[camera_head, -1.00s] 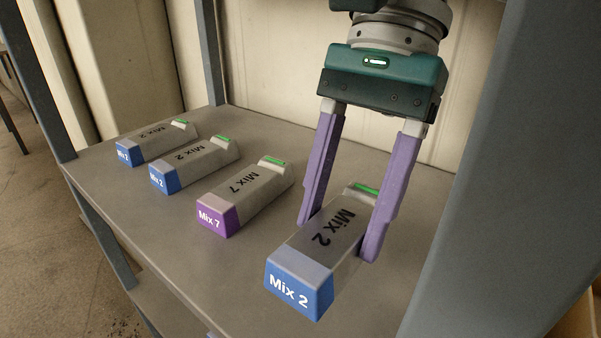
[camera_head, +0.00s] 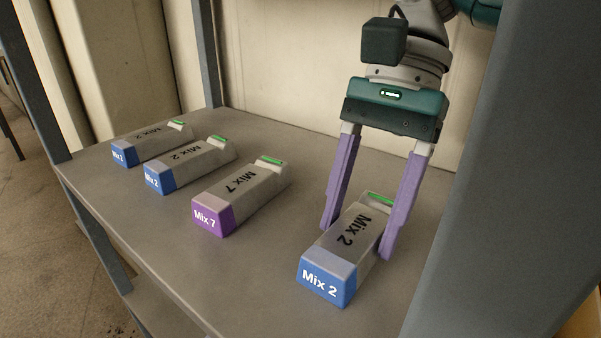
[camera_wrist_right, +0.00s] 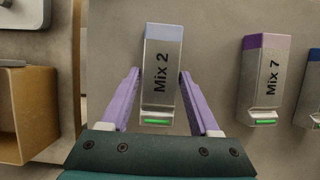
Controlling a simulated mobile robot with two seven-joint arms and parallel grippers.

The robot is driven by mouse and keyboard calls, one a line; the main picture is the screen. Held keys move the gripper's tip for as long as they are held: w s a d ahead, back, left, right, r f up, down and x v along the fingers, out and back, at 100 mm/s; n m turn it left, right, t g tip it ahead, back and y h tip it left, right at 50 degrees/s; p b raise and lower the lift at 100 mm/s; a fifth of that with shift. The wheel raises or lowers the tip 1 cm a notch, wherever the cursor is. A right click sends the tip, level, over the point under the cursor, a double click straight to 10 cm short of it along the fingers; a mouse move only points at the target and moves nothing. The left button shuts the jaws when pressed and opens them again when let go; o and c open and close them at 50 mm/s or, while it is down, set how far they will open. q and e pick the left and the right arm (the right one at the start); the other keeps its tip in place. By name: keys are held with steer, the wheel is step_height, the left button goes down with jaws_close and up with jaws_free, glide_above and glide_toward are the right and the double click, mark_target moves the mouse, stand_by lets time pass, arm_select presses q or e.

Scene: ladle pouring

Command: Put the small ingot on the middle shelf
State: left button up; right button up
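The ingot marked "Mix 2" (camera_head: 328,275), grey with a blue front end and a green strip at its back, appears to rest on the grey shelf board (camera_head: 270,290) at the right of a row. My right gripper (camera_head: 358,240) reaches down over it, one purple finger on each side. A narrow gap shows between the left finger and the ingot; the right finger is close against its side. In the right wrist view the ingot (camera_wrist_right: 162,105) lies between the fingertips (camera_wrist_right: 160,75), with a small gap at left. My left gripper is not in view.
To the left on the same board lie a purple-ended "Mix 7" ingot (camera_head: 240,195) and two blue-ended "Mix 2" ingots (camera_head: 190,165) (camera_head: 150,143). A grey upright panel (camera_head: 490,170) stands close on the right. A lower board (camera_head: 150,312) shows below.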

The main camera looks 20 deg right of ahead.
steer(key=o, duration=0.4)
steer(key=shift+r, duration=0.15)
steer(key=v, duration=0.7)
steer(key=shift+w+d+r+p, duration=0.1)
steer(key=shift+r+p, duration=0.1)
steer(key=shift+p, duration=0.2)
